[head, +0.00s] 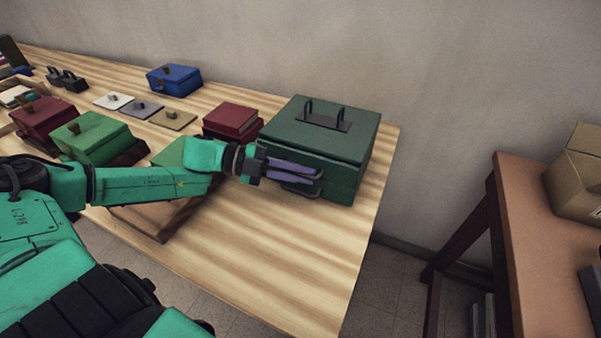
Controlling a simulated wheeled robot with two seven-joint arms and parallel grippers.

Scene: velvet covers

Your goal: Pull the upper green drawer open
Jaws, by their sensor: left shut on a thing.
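A dark green box (352,146) with drawers stands on the wooden table near its right end. A black handle (325,116) stands on its top. Its front faces my left arm, and the upper drawer front looks about flush with the box. My left gripper (316,176) is at this front, its purple fingers shut on a dark drawer handle, which they mostly hide. It looks like the upper drawer's handle. Another dark handle bar (299,190) shows just below the fingers. My right gripper is out of view.
A dark red box (232,119) stands just left of the green box. Green (92,136), maroon (45,117) and blue (174,80) boxes and small knobbed lids lie further left. The table (290,262) is bare in front of the drawers. A brown side table (560,265) stands at right.

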